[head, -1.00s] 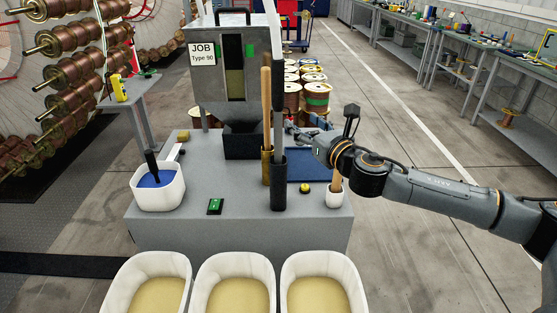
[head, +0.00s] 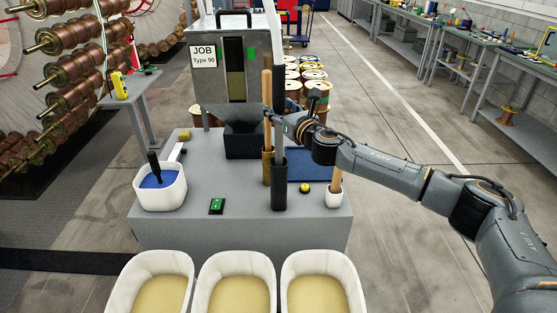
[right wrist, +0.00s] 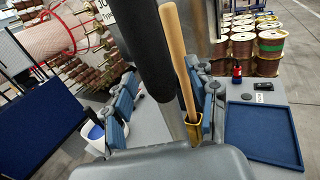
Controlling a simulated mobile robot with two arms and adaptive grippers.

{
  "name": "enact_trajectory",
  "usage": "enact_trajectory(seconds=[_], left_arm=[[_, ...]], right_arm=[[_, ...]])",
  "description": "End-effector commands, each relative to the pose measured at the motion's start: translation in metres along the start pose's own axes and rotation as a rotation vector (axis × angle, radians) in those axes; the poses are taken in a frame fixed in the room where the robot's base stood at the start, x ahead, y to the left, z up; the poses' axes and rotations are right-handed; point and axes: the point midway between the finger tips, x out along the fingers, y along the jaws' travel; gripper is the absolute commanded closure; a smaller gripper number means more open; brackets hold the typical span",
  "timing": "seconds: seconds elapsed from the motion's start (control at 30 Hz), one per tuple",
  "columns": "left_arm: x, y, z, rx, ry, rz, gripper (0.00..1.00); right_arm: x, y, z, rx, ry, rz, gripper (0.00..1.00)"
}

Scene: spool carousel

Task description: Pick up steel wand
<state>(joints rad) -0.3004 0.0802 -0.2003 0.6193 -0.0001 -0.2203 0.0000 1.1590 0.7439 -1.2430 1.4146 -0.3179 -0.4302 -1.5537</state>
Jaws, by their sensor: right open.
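The steel wand (head: 280,137) stands upright in a black holder (head: 279,187) on the grey table, with a black grip on its upper part. Its thick black grip (right wrist: 152,45) and steel shaft show close up in the right wrist view. My right gripper (head: 272,118) is open at the wand's height. In the right wrist view its blue-padded fingers (right wrist: 163,100) lie on either side of the wand. A wooden rod (head: 267,95) in a brass cup stands close beside the wand, near the right finger. My left gripper is not in view.
A white tub (head: 160,197) with blue contents is at the table's left. A blue tray (right wrist: 262,132) lies to the right. A hopper machine (head: 225,75) stands behind. Three cream bins (head: 236,262) stand in front. A small white cup (head: 333,198) is at the right.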

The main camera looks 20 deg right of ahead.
Motion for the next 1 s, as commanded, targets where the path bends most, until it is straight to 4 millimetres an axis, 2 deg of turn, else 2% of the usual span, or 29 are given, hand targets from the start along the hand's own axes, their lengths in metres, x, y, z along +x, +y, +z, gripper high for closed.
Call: enact_trajectory(seconds=[0.33,0.6,1.0], left_arm=[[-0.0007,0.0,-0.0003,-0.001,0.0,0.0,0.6],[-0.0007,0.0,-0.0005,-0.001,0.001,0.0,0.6],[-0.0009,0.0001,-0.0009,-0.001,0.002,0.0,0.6]], right_arm=[[0.0052,-0.0003,0.0002,0.001,-0.001,-0.001,0.44],[0.005,-0.0003,0.0,0.001,0.0,-0.001,0.99],[0.0051,-0.0004,0.0026,0.001,-0.004,-0.001,1.0]])
